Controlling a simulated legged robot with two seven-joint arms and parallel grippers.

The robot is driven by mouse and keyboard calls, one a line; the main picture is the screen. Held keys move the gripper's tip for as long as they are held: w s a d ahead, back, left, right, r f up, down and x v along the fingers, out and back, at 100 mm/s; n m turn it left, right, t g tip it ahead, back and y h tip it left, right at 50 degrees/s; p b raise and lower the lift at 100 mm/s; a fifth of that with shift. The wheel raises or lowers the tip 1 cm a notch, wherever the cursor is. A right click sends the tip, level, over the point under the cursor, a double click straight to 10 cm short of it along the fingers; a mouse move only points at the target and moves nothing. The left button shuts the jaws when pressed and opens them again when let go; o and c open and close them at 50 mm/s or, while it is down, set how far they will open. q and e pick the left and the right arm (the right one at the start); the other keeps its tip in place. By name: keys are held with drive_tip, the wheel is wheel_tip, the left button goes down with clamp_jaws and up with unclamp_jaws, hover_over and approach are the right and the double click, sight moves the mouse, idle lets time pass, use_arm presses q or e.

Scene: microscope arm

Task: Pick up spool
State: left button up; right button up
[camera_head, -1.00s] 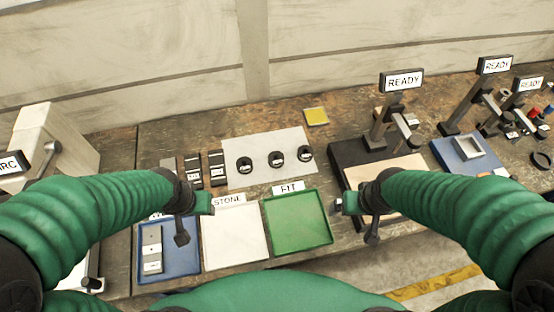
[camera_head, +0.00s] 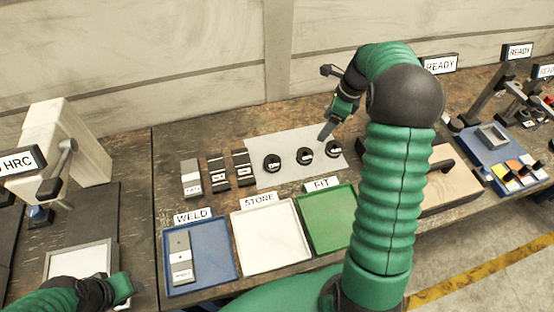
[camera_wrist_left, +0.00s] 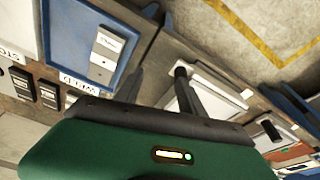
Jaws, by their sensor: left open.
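Three black ring-shaped spools, a left one (camera_head: 271,163), a middle one (camera_head: 305,155) and a right one (camera_head: 333,149), stand in a row on a grey mat (camera_head: 270,144). My right gripper (camera_head: 326,132) points down beside the right spool, at its upper left in the picture. I cannot tell whether it touches the spool or how far apart its fingers are. My left gripper (camera_head: 112,290) is low at the left, away from the spools. In the left wrist view its two dark fingers (camera_wrist_left: 160,82) are apart with nothing between them.
Blue WELD (camera_head: 200,283), white STONE (camera_head: 270,267) and green FIT (camera_head: 318,246) trays lie in front of the mat. Dark and grey blocks (camera_head: 217,175) lie left of it. READY stands (camera_head: 439,64) are at the right, partly behind my right arm. An HRC device (camera_head: 70,140) stands left.

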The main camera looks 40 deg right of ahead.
approach(307, 151)
drive_tip(key=x, duration=0.3)
drive_tip(key=shift+s+d+f, duration=0.15)
drive_tip(key=shift+s+d, duration=0.1)
drive_tip(key=a+f, duration=0.2)
drive_tip(key=shift+w+a+f, duration=0.1)
drive_tip(key=shift+w+a, duration=0.15)
drive_tip(key=shift+a, duration=0.05)
drive_tip(key=x, duration=0.2)
drive_tip(key=shift+w+f, duration=0.1)
drive_tip(key=shift+f, duration=0.2)
drive_tip(key=shift+w+d+f, duration=0.15)
drive_tip(key=shift+d+f, duration=0.2)
drive_tip(key=shift+d, duration=0.1)
drive_tip(key=shift+c, duration=1.2)
drive_tip(key=shift+a+r, duration=0.2)
drive_tip(key=shift+a, duration=0.15)
drive_tip(key=c, duration=0.5)
drive_tip(key=shift+a, duration=0.1)
drive_tip(key=c, duration=0.8)
use_arm(q)
drive_tip(key=shift+d+r, duration=0.25)
drive_tip(key=shift+d, duration=0.45)
use_arm(e)
drive_tip(key=shift+d+f, duration=0.1)
drive_tip(key=shift+d, duration=0.2)
drive_tip(key=shift+c, duration=0.2)
